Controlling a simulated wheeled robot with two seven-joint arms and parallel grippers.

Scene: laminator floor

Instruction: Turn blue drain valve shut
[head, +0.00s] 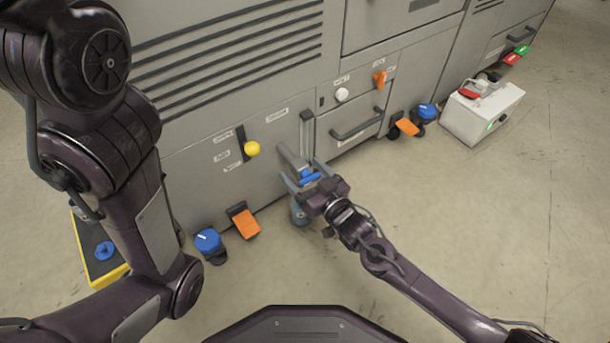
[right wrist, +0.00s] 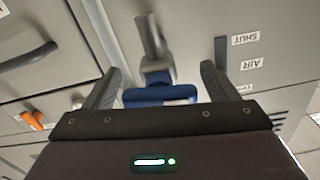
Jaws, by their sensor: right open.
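The blue drain valve handle (head: 311,177) sits on a grey pipe stub low on the grey machine front. My right gripper (head: 303,171) is open, with one finger on each side of the valve. In the right wrist view the blue handle (right wrist: 160,95) lies crosswise between the open fingers of my right gripper (right wrist: 160,68), close to the palm. A gap shows between the handle and each finger; I see no clear contact. The grey pipe (right wrist: 150,38) runs up from the handle. My left arm is at the left of the head view, but its gripper is out of view.
A yellow-knobbed lever (head: 252,149) is on the panel left of the valve. Blue (head: 208,240) and orange (head: 244,222) pedals stand on the floor below. An orange handle (head: 379,79) and drawer handle (head: 357,124) are to the right. A white box (head: 482,112) stands farther right. Open floor lies in front.

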